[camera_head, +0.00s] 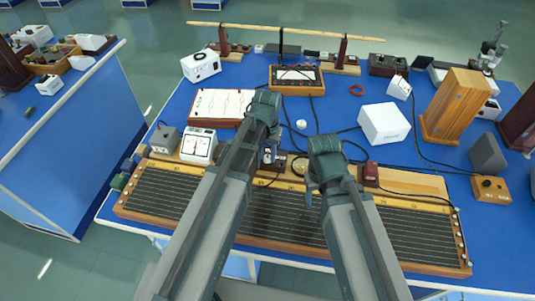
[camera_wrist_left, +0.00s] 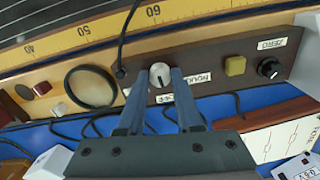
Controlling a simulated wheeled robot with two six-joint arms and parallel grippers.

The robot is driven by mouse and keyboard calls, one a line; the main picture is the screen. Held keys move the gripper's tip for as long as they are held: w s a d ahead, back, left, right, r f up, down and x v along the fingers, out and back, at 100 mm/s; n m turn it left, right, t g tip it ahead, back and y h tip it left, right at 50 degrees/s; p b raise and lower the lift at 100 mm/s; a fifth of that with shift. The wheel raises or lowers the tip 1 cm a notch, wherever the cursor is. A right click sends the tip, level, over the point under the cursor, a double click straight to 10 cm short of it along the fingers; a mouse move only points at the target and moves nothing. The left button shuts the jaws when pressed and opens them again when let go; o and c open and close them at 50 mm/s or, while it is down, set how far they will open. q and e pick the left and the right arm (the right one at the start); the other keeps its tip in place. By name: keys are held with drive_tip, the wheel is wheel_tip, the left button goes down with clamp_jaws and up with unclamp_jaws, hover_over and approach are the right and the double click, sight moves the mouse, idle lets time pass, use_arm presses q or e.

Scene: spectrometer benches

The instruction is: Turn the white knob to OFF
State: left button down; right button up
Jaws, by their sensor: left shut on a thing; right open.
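The white knob (camera_wrist_left: 159,74) sits on a dark brown panel (camera_wrist_left: 215,62) in the left wrist view. A dark pointer line shows on its face, running towards the lower edge in that picture. My left gripper (camera_wrist_left: 160,82) has one finger on each side of the knob and is shut on it. Small white labels lie beside it; one is partly hidden by the right finger and its text is hard to read. In the head view my left arm largely hides the panel and knob. My right gripper (camera_head: 311,188) is open, over the wooden board, to the right of the left one.
The panel also has a yellow button (camera_wrist_left: 235,66) and a black ZERO knob (camera_wrist_left: 270,68). A long ruled wooden board (camera_head: 290,228) lies in front. A white box (camera_head: 384,123) and a wooden block (camera_head: 455,105) stand at right. Cables cross the blue bench.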

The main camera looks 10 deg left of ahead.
sight(268, 157)
use_arm(q)
drive_tip(key=shift+m, duration=0.6)
drive_tip(key=c, duration=0.6)
unclamp_jaws()
drive_tip(key=shift+r, duration=0.1)
use_arm(e)
drive_tip(key=shift+r, duration=0.1)
use_arm(q)
wheel_tip(268, 157, up, 14)
drive_tip(key=p, duration=1.3)
drive_tip(key=shift+f+p, duration=0.2)
drive_tip(key=shift+p, duration=0.2)
use_arm(e)
wheel_tip(268, 157, up, 14)
drive_tip(key=shift+f, duration=0.2)
use_arm(q)
drive_tip(key=shift+s, duration=0.1)
